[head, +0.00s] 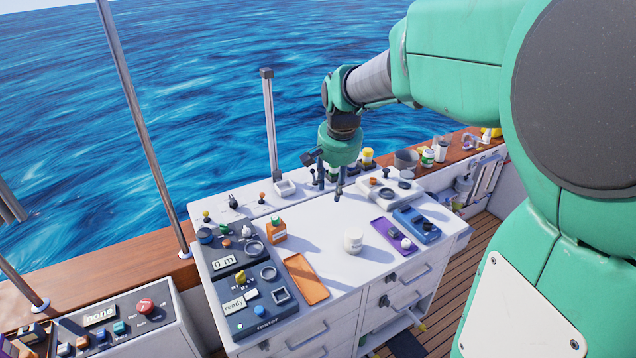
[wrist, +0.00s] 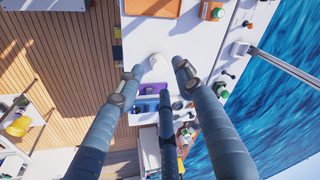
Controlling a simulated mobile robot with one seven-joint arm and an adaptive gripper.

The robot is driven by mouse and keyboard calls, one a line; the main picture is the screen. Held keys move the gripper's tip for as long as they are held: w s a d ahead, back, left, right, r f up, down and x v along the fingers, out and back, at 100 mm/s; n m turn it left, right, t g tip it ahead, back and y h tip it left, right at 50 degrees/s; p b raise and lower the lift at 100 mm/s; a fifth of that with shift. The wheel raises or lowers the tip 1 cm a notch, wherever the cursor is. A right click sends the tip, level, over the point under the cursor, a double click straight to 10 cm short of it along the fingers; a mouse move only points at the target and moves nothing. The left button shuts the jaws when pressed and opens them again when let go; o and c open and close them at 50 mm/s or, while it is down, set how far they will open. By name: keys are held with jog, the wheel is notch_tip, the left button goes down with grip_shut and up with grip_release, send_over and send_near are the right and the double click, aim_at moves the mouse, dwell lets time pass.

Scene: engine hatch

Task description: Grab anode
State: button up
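I cannot tell for sure which object is the anode; none in view is labelled so. A short white cylinder (head: 353,240) stands upright on the white cabinet top near its middle. It also shows in the wrist view (wrist: 158,63), beyond the fingertips. My gripper (head: 331,191) hangs with its fingers pointing down over the back of the cabinet top, behind the cylinder and apart from it. In the wrist view my gripper (wrist: 157,78) has its fingers spread, with nothing held between them.
Tester panels (head: 257,312) fill the left side. A tall grey post (head: 270,120) rises at the back. The top around the cylinder is clear.

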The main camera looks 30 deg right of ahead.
jog(key=w+d+f+m+g+p, duration=0.1)
jog(key=w+d+f, duration=0.2)
jog(key=d, duration=0.2)
jog(key=w+d+f+m+p, duration=0.1)
jog(key=w+d+f+m, duration=0.15)
jog(key=d, duration=0.25)
jog(key=m+g+y+p, duration=0.1)
jog(key=m+g+p, duration=0.1)
jog(key=m+p, duration=0.3)
send_over(394, 229)
jog(key=b, duration=0.1)
notch_tip(394, 229, down, 22)
jog(key=m, duration=0.1)
jog(key=shift+a+f, duration=0.1)
jog(key=shift+a, duration=0.05)
jog(key=shift+f, duration=0.1)
jog(key=shift+f, duration=4.25)
jog(key=shift+f, duration=0.1)
jog(key=shift+s+f+p, duration=0.1)
jog(key=shift+f+p, duration=0.3)
jog(key=shift+f, duration=2.05)
